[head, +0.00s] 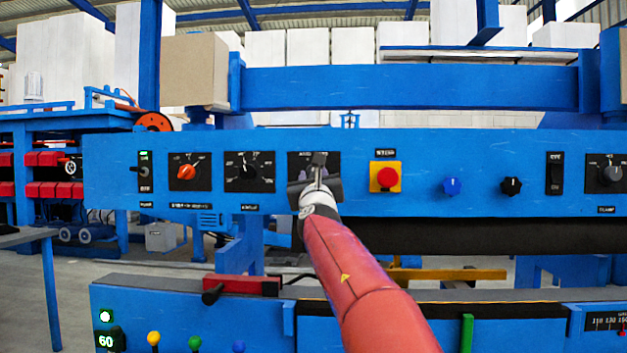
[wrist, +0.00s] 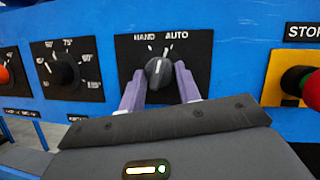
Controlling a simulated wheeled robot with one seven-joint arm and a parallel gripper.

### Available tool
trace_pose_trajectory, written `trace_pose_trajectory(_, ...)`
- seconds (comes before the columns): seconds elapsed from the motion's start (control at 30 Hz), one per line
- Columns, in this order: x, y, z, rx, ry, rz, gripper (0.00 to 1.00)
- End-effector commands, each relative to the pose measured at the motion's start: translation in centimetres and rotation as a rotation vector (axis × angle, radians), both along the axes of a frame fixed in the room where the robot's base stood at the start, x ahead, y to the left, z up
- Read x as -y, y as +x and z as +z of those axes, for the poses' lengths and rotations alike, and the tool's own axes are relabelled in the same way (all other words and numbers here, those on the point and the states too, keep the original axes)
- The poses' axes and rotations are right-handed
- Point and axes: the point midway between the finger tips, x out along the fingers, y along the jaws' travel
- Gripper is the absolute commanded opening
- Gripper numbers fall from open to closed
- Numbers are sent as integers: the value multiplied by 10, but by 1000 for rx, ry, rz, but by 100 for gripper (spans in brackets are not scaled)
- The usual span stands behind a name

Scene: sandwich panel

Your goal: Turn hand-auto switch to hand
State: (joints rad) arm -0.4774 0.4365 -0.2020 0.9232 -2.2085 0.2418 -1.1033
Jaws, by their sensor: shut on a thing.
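The hand-auto switch is a dark round knob (wrist: 158,69) on a black plate (wrist: 196,50), with HAND printed at upper left and AUTO at upper right. A white line on the knob points up, leaning slightly right; I cannot tell exactly which mark it meets. My gripper (wrist: 157,77) has its two grey-purple fingers on either side of the knob, shut on it. In the head view my gripper (head: 318,172) is in front of the plate (head: 332,158) and hides the knob and much of the plate.
A red emergency button (head: 387,178) on a yellow plate is to the right. A black dial (head: 248,171) and an orange-red knob (head: 187,171) are to the left. Blue (head: 452,186) and black (head: 511,186) knobs are farther right.

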Motion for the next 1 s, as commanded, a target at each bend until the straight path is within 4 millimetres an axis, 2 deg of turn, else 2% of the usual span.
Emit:
trace_pose_trajectory(0.6, 4, 0, 5, -17, -524, 1, 10)
trace_pose_trajectory(1.0, 4, 0, 5, -24, -707, 2, 10)
